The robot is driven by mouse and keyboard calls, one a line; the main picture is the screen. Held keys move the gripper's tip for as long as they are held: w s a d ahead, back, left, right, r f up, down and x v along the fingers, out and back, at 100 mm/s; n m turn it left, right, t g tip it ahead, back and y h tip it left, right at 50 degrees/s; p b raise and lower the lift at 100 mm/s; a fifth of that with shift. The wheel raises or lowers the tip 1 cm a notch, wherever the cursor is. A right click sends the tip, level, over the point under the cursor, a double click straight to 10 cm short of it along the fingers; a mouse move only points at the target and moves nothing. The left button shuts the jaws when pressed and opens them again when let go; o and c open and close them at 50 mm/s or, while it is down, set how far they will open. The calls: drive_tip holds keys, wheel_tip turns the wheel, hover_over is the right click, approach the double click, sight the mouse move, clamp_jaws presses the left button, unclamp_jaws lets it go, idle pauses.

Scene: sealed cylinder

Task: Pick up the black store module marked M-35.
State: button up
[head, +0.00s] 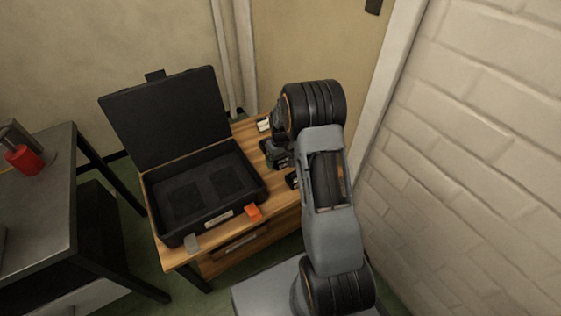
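My arm reaches over the right side of a wooden table (283,205), and its end points down near the table's right part. Small dark objects (273,153) lie or stand on the table just left of my arm. Another dark piece (292,180) shows partly beside my arm. One of these may be the black store module, but no M-35 marking is readable. I cannot tell whether my gripper touches any of them.
An open black case (165,180) with an empty-looking interior stands on the table, its lid raised at the back. A grey bench (45,185) with a red object (23,159) is left. A white brick wall (470,150) closes the right.

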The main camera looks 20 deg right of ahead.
drive_tip(key=c, duration=0.9)
